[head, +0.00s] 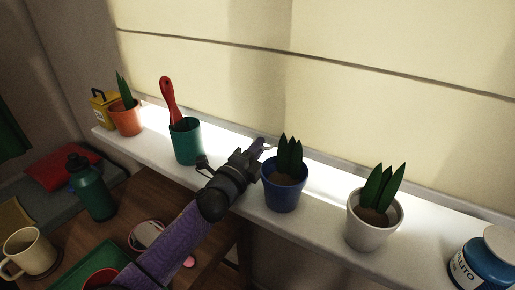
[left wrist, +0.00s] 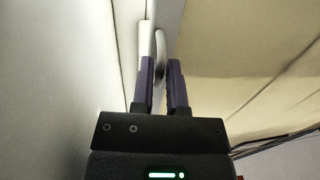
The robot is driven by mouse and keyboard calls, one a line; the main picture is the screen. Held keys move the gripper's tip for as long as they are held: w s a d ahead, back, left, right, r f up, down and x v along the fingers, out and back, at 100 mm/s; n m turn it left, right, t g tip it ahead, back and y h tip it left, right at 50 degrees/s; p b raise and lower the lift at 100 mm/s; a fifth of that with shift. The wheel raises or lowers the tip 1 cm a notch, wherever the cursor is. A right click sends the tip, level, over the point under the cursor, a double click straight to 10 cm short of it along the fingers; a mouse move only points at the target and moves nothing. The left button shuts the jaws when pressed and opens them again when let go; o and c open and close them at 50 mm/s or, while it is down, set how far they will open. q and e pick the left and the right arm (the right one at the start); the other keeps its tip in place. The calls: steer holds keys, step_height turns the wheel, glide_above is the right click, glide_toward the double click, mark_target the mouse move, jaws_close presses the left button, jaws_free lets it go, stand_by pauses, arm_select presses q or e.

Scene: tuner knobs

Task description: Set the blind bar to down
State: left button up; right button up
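The cream blind (head: 330,50) hangs over the window in the head view. Its lower edge, the pale blind bar (head: 330,172), lies just above and behind the white sill, partly hidden by my left gripper and a plant. My left gripper (head: 262,145) reaches over the sill to this edge. In the left wrist view the two dark purple fingers (left wrist: 160,82) stand close together on either side of the pale, rounded bar (left wrist: 160,50), which fills the narrow gap between them. The grip itself is partly hidden. My right gripper is not in view.
On the sill (head: 325,218), a blue plant pot (head: 283,194) stands just right of my gripper and a teal cup with a red-handled tool (head: 187,142) to its left. A white pot (head: 372,222) and blue jar (head: 482,268) stand farther right. A green bottle (head: 92,190) and mug (head: 30,250) are lower left.

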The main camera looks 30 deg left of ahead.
arm_select(q)
steer(key=o, duration=0.3)
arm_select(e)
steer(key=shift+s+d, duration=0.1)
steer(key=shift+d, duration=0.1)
arm_select(q)
steer(key=shift+s, duration=0.1)
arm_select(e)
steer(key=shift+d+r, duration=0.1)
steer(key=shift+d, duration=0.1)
arm_select(q)
steer(key=s, duration=0.3)
steer(key=s+p, duration=0.1)
steer(key=s, duration=0.2)
steer(key=s+f+p, duration=0.1)
steer(key=s, duration=0.2)
steer(key=shift+s+a+f, duration=0.1)
steer(key=shift+a, duration=0.25)
steer(key=shift+s, duration=0.2)
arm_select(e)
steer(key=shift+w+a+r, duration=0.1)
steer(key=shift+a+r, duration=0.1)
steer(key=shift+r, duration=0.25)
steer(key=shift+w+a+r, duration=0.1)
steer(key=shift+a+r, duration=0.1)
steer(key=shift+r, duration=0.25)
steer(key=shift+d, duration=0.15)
